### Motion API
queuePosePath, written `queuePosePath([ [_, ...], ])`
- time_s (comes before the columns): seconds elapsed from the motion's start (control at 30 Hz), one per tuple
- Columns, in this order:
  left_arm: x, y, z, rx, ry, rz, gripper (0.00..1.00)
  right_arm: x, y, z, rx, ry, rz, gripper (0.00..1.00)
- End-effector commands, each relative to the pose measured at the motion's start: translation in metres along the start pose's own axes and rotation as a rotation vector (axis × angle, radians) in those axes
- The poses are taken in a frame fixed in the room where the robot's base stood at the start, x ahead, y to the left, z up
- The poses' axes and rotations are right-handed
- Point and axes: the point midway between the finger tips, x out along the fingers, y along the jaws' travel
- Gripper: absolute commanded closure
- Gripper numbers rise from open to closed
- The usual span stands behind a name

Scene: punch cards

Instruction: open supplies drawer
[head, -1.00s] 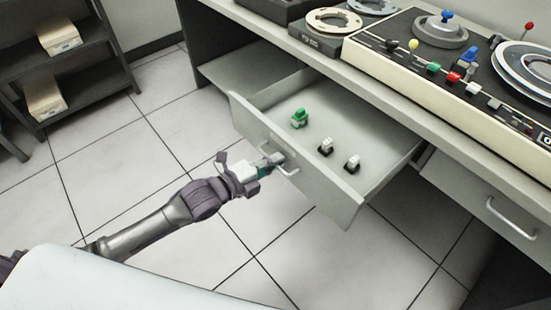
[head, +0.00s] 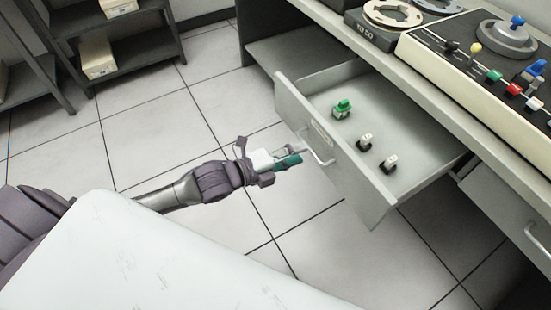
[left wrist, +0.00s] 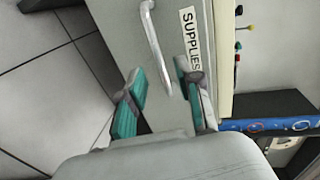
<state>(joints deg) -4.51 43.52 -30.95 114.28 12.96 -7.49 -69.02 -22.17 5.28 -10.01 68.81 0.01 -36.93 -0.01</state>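The supplies drawer (head: 358,183) is pulled well out from under the counter in the head view. Its front carries a curved metal handle (head: 318,148), and the left wrist view shows a label reading SUPPLIES (left wrist: 189,40) beside the handle (left wrist: 155,45). My left gripper (head: 297,154) is just in front of the handle. In the left wrist view, its two teal-padded fingers (left wrist: 160,88) are spread apart with nothing held between them, and the handle lies mostly beyond their tips. My right gripper is not in view.
The drawer holds a green item (head: 342,109) and two white-and-black items, one nearer the middle (head: 364,142). A closed drawer (head: 505,205) sits at right. A control panel (head: 480,62) stands on the counter. Shelves (head: 125,60) stand at back left. Tiled floor is open around the arm.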

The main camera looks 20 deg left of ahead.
Motion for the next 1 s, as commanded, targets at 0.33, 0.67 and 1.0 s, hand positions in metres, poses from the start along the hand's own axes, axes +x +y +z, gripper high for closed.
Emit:
queuePosePath([
  [0.33, -0.062, 0.001, 0.0, -0.001, -0.001, 0.003, 0.65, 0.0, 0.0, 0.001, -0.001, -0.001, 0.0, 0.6],
  [0.67, -0.072, 0.0, 0.0, 0.001, 0.0, 0.0, 0.65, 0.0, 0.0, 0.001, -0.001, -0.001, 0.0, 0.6],
  [1.0, -0.072, 0.0, 0.0, 0.0, 0.0, 0.0, 0.65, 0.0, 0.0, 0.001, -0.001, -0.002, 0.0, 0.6],
])
